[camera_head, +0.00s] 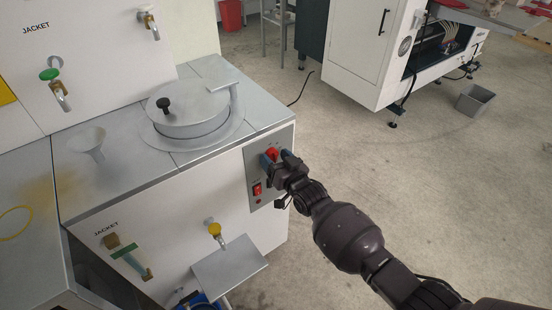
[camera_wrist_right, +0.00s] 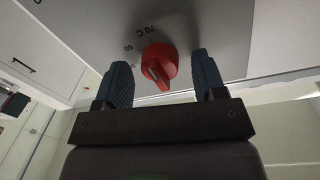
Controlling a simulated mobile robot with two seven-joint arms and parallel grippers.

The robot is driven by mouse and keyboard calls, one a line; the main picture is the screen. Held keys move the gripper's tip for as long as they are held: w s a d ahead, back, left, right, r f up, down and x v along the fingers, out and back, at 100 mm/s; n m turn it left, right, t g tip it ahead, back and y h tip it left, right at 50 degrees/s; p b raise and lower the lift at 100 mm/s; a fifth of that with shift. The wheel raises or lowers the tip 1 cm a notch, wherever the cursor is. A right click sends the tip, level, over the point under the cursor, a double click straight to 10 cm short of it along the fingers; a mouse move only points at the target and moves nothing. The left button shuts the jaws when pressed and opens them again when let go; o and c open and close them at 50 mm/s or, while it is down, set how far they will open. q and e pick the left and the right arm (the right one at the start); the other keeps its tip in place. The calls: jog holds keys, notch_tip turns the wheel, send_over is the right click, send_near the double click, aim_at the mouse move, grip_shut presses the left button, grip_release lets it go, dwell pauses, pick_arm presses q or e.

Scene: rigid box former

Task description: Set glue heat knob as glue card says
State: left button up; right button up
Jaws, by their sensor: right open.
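The red heat knob (camera_head: 271,155) is on the grey control panel (camera_head: 258,178) at the right side of the machine's front. In the right wrist view the knob (camera_wrist_right: 159,64) shows a pale pointer mark, with dial markings printed beside it, partly readable as "70" and "C". My right gripper (camera_head: 279,158) is at the panel. Its blue fingers (camera_wrist_right: 160,80) stand apart, one on each side of the knob, with visible gaps. My left gripper is not in view. I cannot pick out a glue card in either view.
A red switch (camera_head: 257,190) sits below the knob on the panel. A yellow-handled tap (camera_head: 214,230) is above a tilted grey plate (camera_head: 230,266).

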jog(key=shift+s+d, duration=0.3)
jog(key=shift+s, duration=0.05)
jog(key=p+v, duration=0.2)
jog(key=v, duration=0.8)
jog(key=shift+f, duration=0.1)
